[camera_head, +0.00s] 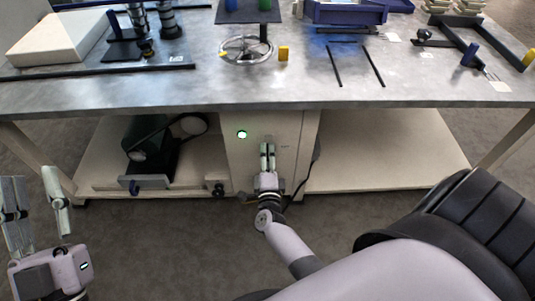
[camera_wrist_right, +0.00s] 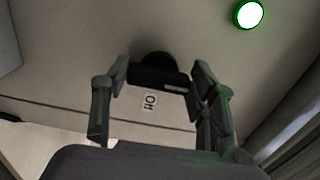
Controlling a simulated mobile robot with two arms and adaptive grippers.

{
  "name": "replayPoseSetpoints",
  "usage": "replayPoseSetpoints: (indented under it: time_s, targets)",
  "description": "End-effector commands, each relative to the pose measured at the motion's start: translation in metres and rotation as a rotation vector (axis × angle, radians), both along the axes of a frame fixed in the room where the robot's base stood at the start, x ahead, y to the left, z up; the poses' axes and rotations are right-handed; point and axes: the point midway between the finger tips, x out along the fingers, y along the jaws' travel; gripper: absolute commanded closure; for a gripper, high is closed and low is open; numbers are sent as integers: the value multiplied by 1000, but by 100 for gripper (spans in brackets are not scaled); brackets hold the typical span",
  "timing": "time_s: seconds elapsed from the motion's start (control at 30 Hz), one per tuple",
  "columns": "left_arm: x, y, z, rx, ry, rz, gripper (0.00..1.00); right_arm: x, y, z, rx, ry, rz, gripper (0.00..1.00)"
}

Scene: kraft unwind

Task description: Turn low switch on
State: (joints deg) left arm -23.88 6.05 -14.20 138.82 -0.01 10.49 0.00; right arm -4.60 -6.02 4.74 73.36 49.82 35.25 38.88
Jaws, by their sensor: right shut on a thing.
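The low switch is a black knob (camera_wrist_right: 155,75) on the pale cabinet front (camera_head: 290,130). It shows in the right wrist view, with an "Off" label (camera_wrist_right: 149,101) beside it. My right gripper (camera_head: 267,152) reaches the cabinet front below the tabletop and hides the knob in the head view. My left gripper (camera_head: 42,205) is open and empty at the lower left.
The grey tabletop (camera_head: 200,90) overhangs the cabinet and carries a handwheel (camera_head: 245,49), a yellow block (camera_head: 284,53) and a blue tray (camera_head: 345,14). A dark green machine (camera_head: 148,145) stands on the left lower shelf. The right lower shelf (camera_head: 390,150) is bare. A black cable hangs right of the gripper.

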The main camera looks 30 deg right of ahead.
Motion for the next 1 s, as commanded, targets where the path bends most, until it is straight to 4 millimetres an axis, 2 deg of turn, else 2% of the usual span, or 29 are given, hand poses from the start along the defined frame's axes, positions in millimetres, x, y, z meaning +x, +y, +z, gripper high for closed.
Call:
replayPoseSetpoints:
  time_s: [0.1,0.13,0.4,0.77,1.0]
  targets:
    - [0,0,0,0,0,0,65,0,1,-1,-3,4,2,75]
    - [0,0,0,0,0,0,65,0,1,-1,-3,4,2,45]
    - [0,0,0,0,0,0,65,0,0,0,-1,2,1,27]
    - [-1,0,1,-2,-5,-1,65,-3,2,-1,0,1,1,27]
    - [0,0,1,-1,-4,-1,65,-35,21,-2,0,4,1,27]
